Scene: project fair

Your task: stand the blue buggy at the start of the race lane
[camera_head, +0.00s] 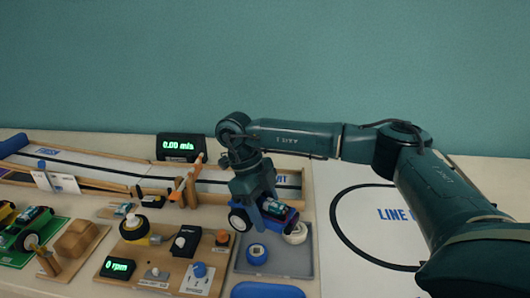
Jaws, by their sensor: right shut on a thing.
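The race lane (108,165) is a long wooden-sided track with a black centre line along the back of the table. Its start end (289,188) is at the right, partly hidden by my right arm. My left gripper is out of view.
An orange gate arm (185,178) on wooden posts stands at the lane. A speed display (181,147) stands behind it. A wooden test board (160,257) lies left of the tray. A white line-follower sheet (350,260) lies at the right, under my right arm.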

